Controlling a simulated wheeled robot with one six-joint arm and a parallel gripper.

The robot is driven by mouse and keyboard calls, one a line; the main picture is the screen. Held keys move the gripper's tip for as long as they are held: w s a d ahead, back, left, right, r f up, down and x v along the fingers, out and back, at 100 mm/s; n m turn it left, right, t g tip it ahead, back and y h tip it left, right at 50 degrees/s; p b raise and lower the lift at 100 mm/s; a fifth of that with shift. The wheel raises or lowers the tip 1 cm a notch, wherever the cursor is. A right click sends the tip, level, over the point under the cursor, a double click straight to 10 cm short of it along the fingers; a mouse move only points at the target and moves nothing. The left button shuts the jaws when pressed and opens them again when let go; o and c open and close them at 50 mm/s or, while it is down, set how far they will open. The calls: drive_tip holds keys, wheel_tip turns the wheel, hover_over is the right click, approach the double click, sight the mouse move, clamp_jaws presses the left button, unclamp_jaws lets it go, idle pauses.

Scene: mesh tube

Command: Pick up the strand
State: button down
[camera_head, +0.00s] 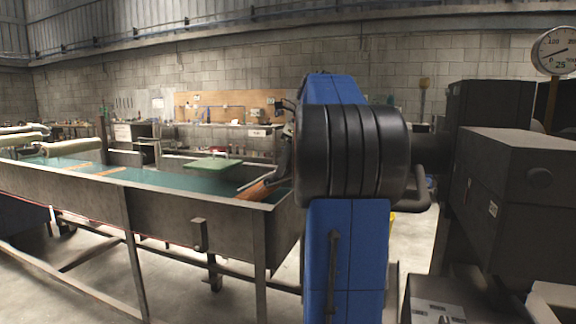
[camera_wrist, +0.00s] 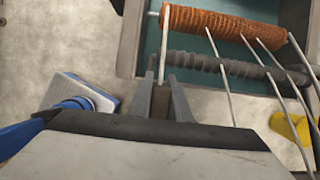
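Several thin pale strands show in the wrist view. One strand (camera_wrist: 164,45) runs from the left end of an orange ribbed roll (camera_wrist: 222,22) down toward my gripper (camera_wrist: 159,78). The gripper's two dark fingers stand apart on either side of this strand's lower end, so it looks open; I cannot tell whether either finger touches the strand. Other strands (camera_wrist: 219,80) cross over a grey ribbed roll (camera_wrist: 215,65) to the right. In the head view the orange roll (camera_head: 258,190) lies at the near end of the trough; my arm hides most of the gripper there.
The long grey metal trough (camera_head: 160,203) with a green bed (camera_head: 180,181) runs to the left. A green board (camera_head: 212,164) lies across it. Dark machinery (camera_head: 515,185) with a round gauge (camera_head: 555,51) stands at right. A yellow object (camera_wrist: 295,130) is at right in the wrist view.

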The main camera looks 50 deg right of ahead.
wheel_tip(320, 180, up, 18)
idle(0.8)
